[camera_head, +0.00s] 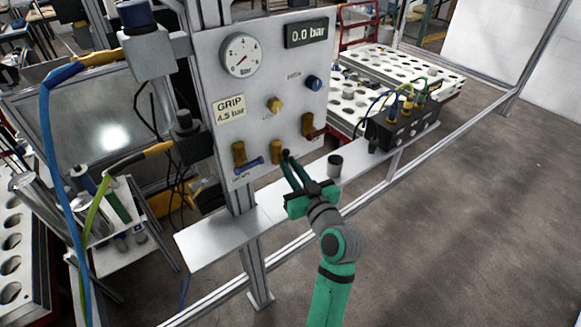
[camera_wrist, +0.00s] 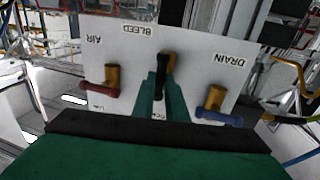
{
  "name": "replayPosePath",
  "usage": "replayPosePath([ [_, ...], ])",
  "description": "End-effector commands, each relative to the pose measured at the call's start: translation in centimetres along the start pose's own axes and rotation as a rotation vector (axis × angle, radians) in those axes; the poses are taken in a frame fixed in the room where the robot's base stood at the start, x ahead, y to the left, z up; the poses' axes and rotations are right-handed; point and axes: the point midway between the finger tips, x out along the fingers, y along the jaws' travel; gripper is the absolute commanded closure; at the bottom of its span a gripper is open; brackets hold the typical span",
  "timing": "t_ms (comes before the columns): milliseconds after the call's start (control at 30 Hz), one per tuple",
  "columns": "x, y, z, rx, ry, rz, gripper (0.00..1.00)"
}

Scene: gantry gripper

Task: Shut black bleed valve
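The black bleed valve is the middle of three valves low on the grey panel (camera_head: 268,85). Its brass body (camera_head: 277,151) shows in the head view. In the wrist view the body (camera_wrist: 167,63) is under the BLEED label, with its black handle (camera_wrist: 161,72) pointing down the picture. My gripper (camera_head: 288,165) is at this valve, its green fingers (camera_wrist: 160,92) on either side of the handle. The gap to the handle is very small; I cannot tell whether they press on it. The fingertips hide part of the handle in the head view.
The drain valve with blue handle (camera_head: 248,164) is left of the bleed valve, the air valve with red handle (camera_head: 315,133) right. The display (camera_head: 306,32) reads 0.0 bar. A shelf (camera_head: 222,240) runs below.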

Motion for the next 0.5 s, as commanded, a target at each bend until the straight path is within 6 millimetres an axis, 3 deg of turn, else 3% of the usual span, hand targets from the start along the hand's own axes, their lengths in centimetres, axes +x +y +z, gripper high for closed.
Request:
replayPosePath([
  [500, -0.02, 0.07, -0.17, 0.129, -0.024, 0.000, 1.00],
])
